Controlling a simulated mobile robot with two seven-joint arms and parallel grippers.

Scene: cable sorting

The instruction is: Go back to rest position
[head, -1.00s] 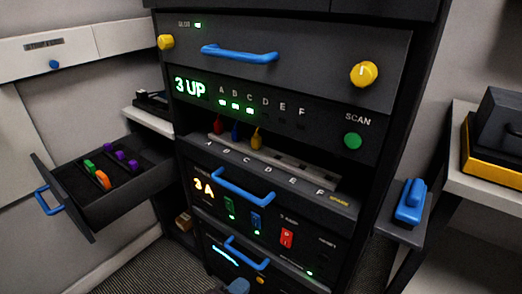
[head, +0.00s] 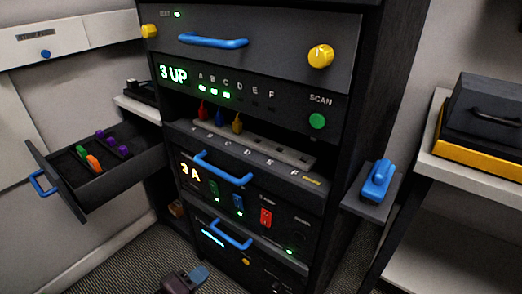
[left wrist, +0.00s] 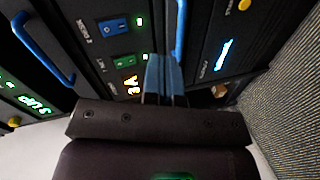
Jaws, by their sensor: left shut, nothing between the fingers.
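My left gripper (head: 198,274) shows at the bottom of the head view, in front of the lower part of the rack and over the carpet. Its blue fingers are shut together with nothing between them. In the left wrist view the shut fingers (left wrist: 165,78) point toward the rack front, apart from its handles as far as I can tell. My right gripper is not in either view.
The dark rack (head: 255,45) has blue handles and a shelf slot with red, blue and yellow plugs. An open drawer (head: 115,185) at left holds green, orange and purple pieces. A blue tool (head: 378,182) sits on a side shelf. Carpet (head: 130,262) is clear at lower left.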

